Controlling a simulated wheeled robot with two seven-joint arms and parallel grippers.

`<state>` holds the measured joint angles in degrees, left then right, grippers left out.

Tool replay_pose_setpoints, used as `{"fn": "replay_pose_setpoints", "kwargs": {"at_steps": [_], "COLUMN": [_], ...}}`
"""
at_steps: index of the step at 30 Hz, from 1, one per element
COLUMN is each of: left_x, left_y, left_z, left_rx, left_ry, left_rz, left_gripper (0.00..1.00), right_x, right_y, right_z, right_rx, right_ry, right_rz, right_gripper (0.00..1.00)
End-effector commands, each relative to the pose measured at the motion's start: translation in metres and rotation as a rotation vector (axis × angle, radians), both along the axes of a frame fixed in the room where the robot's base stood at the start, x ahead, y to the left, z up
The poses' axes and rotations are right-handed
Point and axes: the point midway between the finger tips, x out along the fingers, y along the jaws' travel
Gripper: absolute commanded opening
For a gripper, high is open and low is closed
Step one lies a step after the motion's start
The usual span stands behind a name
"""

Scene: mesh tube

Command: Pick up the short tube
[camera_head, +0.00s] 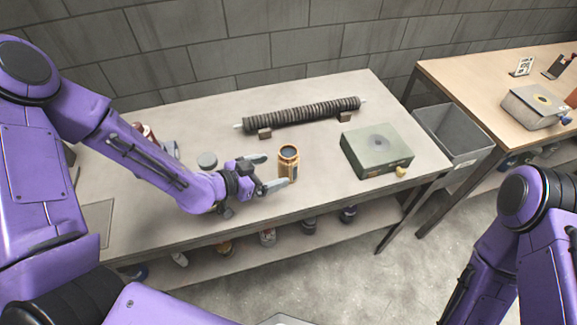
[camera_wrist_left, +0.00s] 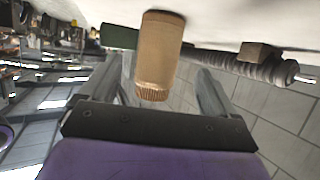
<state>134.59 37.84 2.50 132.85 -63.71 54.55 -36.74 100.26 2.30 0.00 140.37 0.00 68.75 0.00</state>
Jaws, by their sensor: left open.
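The short tube (camera_head: 289,164) is a copper-brown cylinder with a dark open top, upright on the table near its front edge. My left gripper (camera_head: 275,172) is open just left of it, with its fingers pointing towards it at low height. In the left wrist view, which looks upside down, the tube (camera_wrist_left: 158,52) appears between the two spread fingers of the left gripper (camera_wrist_left: 160,75), with visible gaps on both sides. The tube stands free of the fingers there. My right gripper is out of view; only part of the right arm shows.
A long ribbed mesh tube (camera_head: 300,114) lies on two small blocks behind. A green-grey box (camera_head: 376,150) stands to the right. A grey bin (camera_head: 455,136) stands between this table (camera_head: 240,216) and another one.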

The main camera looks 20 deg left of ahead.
Motion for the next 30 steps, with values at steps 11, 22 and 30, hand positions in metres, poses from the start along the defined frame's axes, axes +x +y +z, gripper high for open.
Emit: {"fn": "replay_pose_setpoints", "kwargs": {"at_steps": [11, 22, 30], "left_x": [0.033, 0.032, 0.032], "left_y": [-0.026, -0.026, -0.026], "left_z": [-0.017, -0.016, -0.015], "left_rx": [-0.001, 0.000, 0.000], "left_ry": [0.002, 0.000, 0.000], "left_rz": [0.002, 0.002, 0.002], "left_gripper": [0.91, 0.28, 0.28], "right_x": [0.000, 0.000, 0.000], "right_y": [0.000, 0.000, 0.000], "right_z": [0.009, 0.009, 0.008], "right_rx": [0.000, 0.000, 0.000], "right_ry": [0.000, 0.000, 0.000], "right_rz": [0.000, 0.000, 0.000], "right_gripper": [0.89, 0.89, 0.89]}}
